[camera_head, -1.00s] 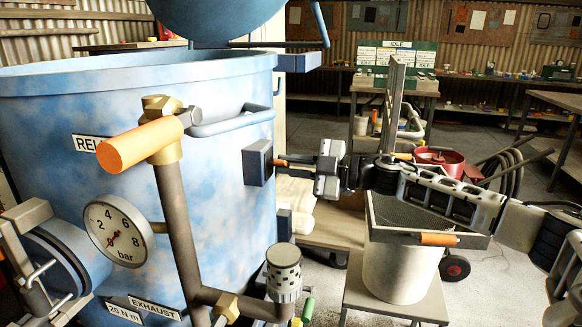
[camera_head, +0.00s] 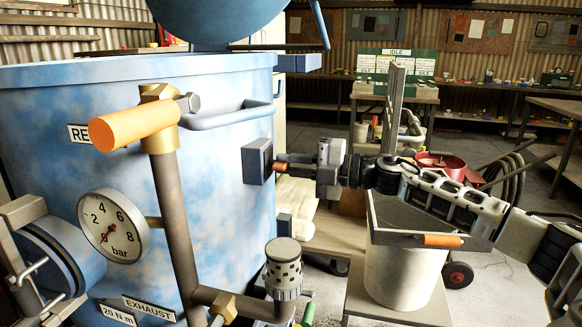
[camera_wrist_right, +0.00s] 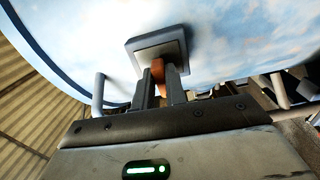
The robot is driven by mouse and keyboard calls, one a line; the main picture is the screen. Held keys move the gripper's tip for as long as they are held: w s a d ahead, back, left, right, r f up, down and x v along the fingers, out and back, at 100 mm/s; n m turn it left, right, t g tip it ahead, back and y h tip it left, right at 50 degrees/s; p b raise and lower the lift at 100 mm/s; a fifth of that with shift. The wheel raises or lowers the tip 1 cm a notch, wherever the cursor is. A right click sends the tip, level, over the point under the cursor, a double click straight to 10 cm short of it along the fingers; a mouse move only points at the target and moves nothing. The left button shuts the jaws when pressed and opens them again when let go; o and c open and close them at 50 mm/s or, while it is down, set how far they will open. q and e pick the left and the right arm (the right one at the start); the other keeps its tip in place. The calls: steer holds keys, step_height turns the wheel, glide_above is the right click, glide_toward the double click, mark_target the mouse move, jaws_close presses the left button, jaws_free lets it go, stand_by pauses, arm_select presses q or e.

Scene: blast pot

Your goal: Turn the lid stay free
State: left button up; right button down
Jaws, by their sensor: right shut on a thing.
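The blue pot (camera_head: 225,195) fills the left of the head view. A dark square block (camera_head: 257,162) sits on its right side, with a small orange-brown handle (camera_head: 281,168) sticking out, which appears to be the lid stay. My right gripper (camera_head: 292,166) reaches in from the right. In the right wrist view the block (camera_wrist_right: 158,46) is straight ahead, and my gripper's two fingers (camera_wrist_right: 158,88) are shut on the orange handle (camera_wrist_right: 158,68) between them. The fingers partly hide the handle. The raised blue lid (camera_head: 215,18) is above the pot. My left gripper is not in view.
A pipe with a large orange handle (camera_head: 125,127), a pressure gauge (camera_head: 113,226) and a perforated silencer (camera_head: 283,262) stand at the pot's front. A bar handle (camera_head: 232,117) is above the block. A mesh tray (camera_head: 400,215) on a white drum (camera_head: 396,275) lies below my right arm.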

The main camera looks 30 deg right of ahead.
stand_by(0.4)
steer(key=c, duration=1.4)
jaws_free()
steer(key=shift+c, duration=0.2)
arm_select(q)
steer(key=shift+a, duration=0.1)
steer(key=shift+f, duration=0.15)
